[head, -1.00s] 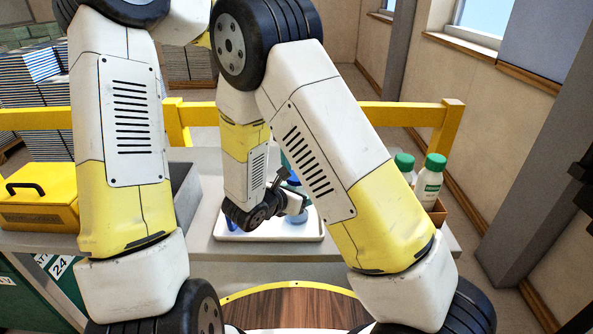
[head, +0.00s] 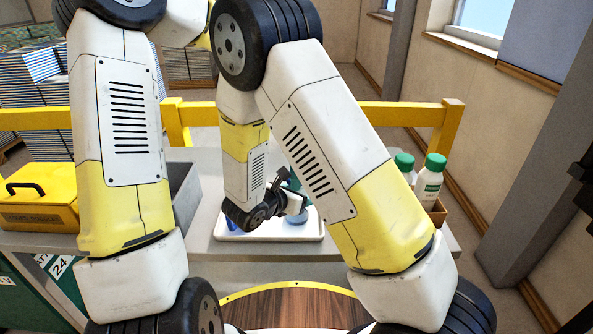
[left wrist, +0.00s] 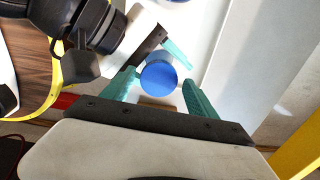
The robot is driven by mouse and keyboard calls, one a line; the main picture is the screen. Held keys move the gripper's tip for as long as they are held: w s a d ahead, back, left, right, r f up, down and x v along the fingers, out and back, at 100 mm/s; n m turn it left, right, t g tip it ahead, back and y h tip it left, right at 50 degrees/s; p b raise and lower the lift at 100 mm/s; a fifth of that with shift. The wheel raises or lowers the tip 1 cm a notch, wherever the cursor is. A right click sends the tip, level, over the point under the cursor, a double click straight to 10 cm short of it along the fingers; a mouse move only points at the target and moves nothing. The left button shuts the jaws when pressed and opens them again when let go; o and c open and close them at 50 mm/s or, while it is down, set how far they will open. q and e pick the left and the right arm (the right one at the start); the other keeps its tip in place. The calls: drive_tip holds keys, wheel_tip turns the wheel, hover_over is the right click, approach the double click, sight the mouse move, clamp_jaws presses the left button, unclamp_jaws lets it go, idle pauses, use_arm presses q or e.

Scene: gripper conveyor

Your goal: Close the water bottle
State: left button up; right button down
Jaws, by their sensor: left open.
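A blue round cap (left wrist: 160,78) shows from above in the left wrist view. The bottle body below it is mostly hidden. My left gripper (left wrist: 158,80) is open, with one teal finger on each side of the cap; whether they touch it is unclear. In the head view, part of my left gripper (head: 293,181) shows behind my right arm. My right gripper (head: 297,203) is low over the white tray (head: 270,236); one teal finger of it (left wrist: 178,52) shows beside the cap. Its grip is hidden. A blue-grey round piece (head: 297,219) shows just under it.
Another blue object (head: 232,225) is on the tray, partly hidden by my right wrist. Two white bottles with green caps (head: 430,183) stand in a brown box (head: 438,212) at the right. A yellow toolbox (head: 40,200) and a grey bin (head: 185,195) are at the left.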

use_arm(q)
wheel_tip(320, 180, up, 12)
idle(0.5)
use_arm(e)
drive_tip(key=shift+c, duration=1.2)
unclamp_jaws()
drive_tip(key=v, duration=0.7)
drive_tip(key=shift+s+a+r, duration=0.15)
drive_tip(key=shift+s+a, duration=0.05)
drive_tip(key=shift+s, duration=0.1)
use_arm(q)
drive_tip(key=shift+a, duration=0.1)
